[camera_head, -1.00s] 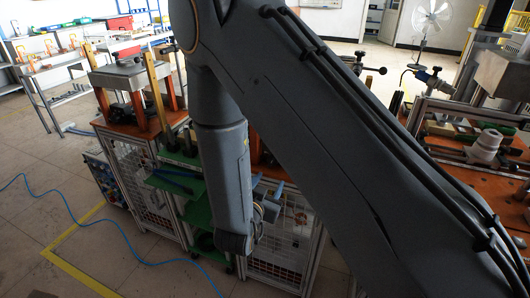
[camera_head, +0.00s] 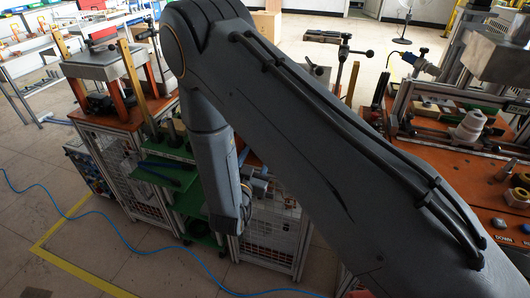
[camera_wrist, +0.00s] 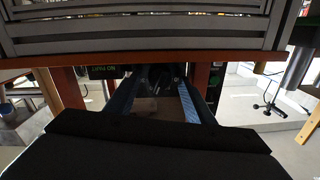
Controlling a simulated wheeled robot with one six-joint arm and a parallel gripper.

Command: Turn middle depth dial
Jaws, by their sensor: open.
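In the wrist view, the two fingers of my gripper (camera_wrist: 157,92) point forward and stand apart. A dark shape (camera_wrist: 156,74) lies between and just beyond the fingertips, in shadow under a red-brown frame edge (camera_wrist: 215,56). I cannot tell whether it is the middle depth dial, and no depth dial can be made out clearly. Nothing is visibly held. A dark panel with green lettering (camera_wrist: 104,71) is left of the fingers. In the head view, my gripper is mostly hidden behind my own arm.
Grey slatted metal (camera_wrist: 140,30) spans the top of the wrist view, close above the fingers. A press on orange legs (camera_head: 92,64), a green shelf unit (camera_head: 165,180) and a wire-mesh cabinet (camera_head: 275,235) stand near my arm. A blue hose (camera_head: 85,232) crosses the floor.

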